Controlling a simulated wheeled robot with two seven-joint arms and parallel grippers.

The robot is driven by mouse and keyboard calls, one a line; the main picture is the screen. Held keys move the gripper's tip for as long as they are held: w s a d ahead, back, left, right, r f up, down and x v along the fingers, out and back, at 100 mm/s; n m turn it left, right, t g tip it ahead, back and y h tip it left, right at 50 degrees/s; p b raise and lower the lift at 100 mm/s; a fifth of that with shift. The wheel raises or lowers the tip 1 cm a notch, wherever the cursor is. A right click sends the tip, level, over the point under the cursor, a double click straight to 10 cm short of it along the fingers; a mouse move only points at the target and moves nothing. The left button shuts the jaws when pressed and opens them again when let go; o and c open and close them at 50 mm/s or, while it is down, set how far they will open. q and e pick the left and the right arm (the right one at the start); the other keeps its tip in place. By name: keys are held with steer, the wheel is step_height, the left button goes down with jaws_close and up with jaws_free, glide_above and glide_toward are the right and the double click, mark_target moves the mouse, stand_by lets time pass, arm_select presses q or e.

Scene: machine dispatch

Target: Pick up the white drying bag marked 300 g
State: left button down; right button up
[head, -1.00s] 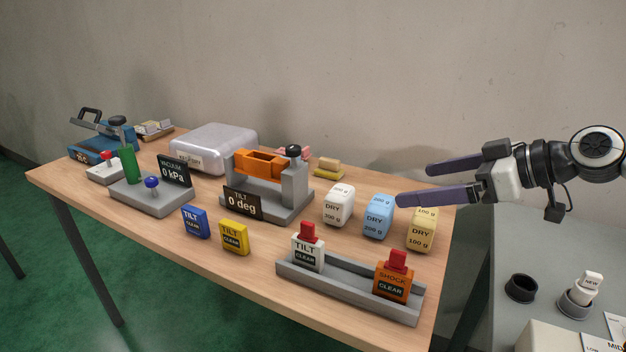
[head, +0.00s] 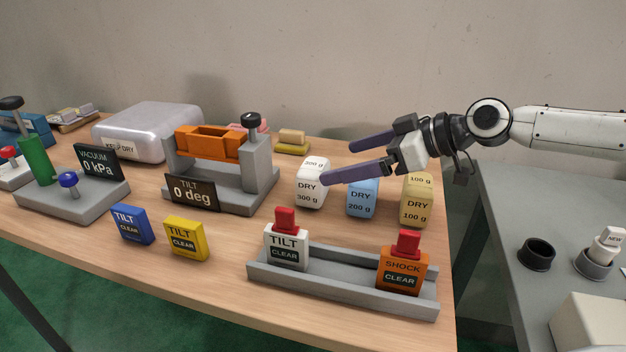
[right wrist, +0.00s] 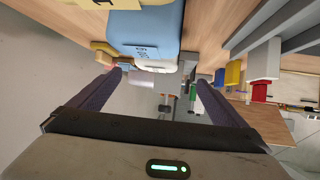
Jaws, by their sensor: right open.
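The white drying bag marked 300 g (head: 311,187) stands upright on the wooden table, left of the blue 200 g bag (head: 362,199) and the yellow 100 g bag (head: 417,203). My right gripper (head: 337,163) is open and empty. In the head view its fingers point left, the nearer fingertip overlapping the white bag's right edge; I cannot tell if they touch. In the right wrist view the blue bag (right wrist: 150,25) is large at the top, and the white bag (right wrist: 156,66) shows partly behind it, beyond the open fingers (right wrist: 160,92). My left gripper is not in view.
A grey rack (head: 336,284) with a white tilt tag (head: 285,247) and an orange shock tag (head: 402,272) lies in front of the bags. The grey tilt fixture (head: 257,183) stands left of the white bag. A yellow block (head: 292,140) lies behind.

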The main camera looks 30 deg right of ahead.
mark_target(315, 165)
steer(key=p+x, duration=0.1)
steer(key=x, duration=0.2)
steer(key=shift+w+r+p, duration=0.25)
steer(key=shift+p, duration=0.1)
steer(key=p+x, duration=0.1)
steer(key=x, duration=0.1)
steer(key=shift+w+f, duration=0.2)
steer(key=shift+w, duration=0.2)
steer(key=shift+w+a+f, duration=0.3)
steer(key=shift+w+f, duration=0.15)
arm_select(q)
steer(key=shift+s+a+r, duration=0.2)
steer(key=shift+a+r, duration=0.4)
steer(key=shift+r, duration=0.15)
arm_select(e)
steer(key=c, duration=1.3)
steer(key=shift+c, duration=0.5)
